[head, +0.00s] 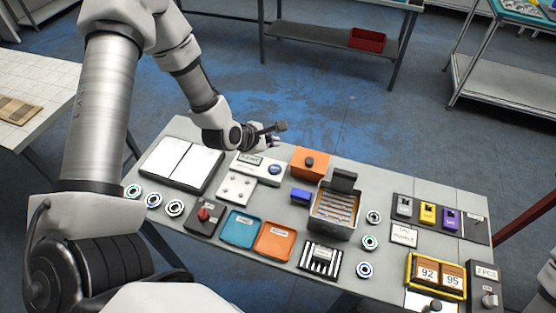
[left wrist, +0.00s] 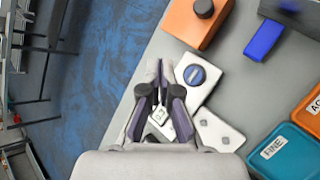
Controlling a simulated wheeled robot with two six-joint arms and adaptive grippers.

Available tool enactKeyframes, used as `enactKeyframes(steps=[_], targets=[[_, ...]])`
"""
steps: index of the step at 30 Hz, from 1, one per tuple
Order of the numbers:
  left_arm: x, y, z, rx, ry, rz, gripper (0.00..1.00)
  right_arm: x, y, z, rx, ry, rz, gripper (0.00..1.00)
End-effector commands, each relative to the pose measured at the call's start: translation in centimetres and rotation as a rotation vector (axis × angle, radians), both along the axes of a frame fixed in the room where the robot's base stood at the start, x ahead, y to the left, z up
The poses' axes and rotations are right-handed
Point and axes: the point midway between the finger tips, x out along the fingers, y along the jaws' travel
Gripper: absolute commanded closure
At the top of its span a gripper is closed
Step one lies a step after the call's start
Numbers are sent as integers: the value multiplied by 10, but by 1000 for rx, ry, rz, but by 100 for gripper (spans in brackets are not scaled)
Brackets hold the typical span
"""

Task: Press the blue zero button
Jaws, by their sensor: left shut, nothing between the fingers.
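The blue zero button (head: 274,169) is a round blue knob on the right end of a white unit (head: 266,178) with a small display. In the left wrist view the blue button (left wrist: 195,75) lies just right of the fingertips. My left gripper (head: 276,134) is shut and empty. In the head view it shows beyond the unit, near the table's back edge. In the left wrist view the gripper (left wrist: 160,75) partly covers the display end of the unit. I see no contact with the button. My right gripper is not in view.
An orange box (head: 306,166) with a black knob stands right of the white unit, with a small blue block (head: 300,196) near it. A two-panel white pad (head: 181,166) lies to the left. Teal (head: 240,229) and orange (head: 274,241) trays sit in front.

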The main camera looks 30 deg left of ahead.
Motion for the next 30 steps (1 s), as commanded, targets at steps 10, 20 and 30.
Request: enactKeyframes(steps=[10,20,30], targets=[[0,0,-18,2,1,-1,100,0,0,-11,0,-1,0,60],[0,0,-66,2,2,-3,100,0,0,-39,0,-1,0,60],[0,0,-90,1,0,-1,100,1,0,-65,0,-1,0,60]])
